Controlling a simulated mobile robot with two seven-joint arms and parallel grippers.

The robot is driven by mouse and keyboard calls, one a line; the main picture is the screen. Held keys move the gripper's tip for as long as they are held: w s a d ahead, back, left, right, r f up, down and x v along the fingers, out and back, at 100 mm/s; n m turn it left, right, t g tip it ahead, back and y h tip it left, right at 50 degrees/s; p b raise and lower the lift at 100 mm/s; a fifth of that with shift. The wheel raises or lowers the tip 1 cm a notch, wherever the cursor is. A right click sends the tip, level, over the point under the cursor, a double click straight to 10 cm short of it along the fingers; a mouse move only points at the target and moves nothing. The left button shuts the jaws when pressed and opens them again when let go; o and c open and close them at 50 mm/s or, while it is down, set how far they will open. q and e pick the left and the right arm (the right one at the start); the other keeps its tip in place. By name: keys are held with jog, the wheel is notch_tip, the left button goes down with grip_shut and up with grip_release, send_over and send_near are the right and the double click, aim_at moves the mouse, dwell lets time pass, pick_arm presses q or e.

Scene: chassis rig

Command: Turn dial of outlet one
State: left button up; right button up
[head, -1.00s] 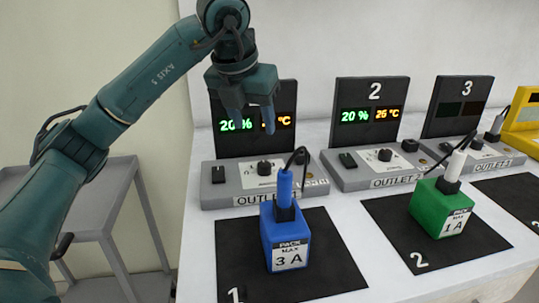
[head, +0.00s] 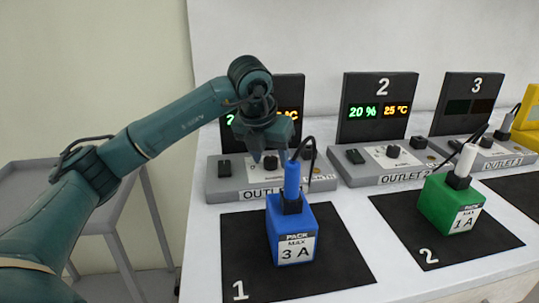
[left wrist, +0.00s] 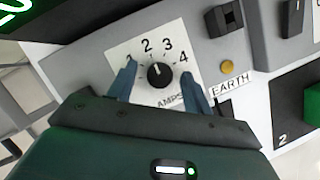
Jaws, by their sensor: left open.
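Outlet one's box (head: 226,188) stands behind the blue pack, and its round black dial (head: 271,162) is partly hidden by my gripper. In the left wrist view the dial (left wrist: 160,75) sits on a white plate with the numbers 2, 3 and 4 readable; its pale mark points up, slightly left. My left gripper (head: 270,157) is open and pointed down over outlet one. In the left wrist view its two blue fingers (left wrist: 160,88) stand on either side of the dial, apart from it. My right gripper is not in view.
A blue 3 A pack (head: 285,228) with a plug and cable stands on mat 1 (head: 345,268), close in front of outlet one. A green 1 A pack (head: 440,208) stands on mat 2. Outlet two (head: 360,172) is to the right. A grey cart (head: 60,190) is at left.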

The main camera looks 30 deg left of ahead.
pick_arm(q)
jog(key=shift+c, duration=0.2)
jog(key=c, duration=0.9)
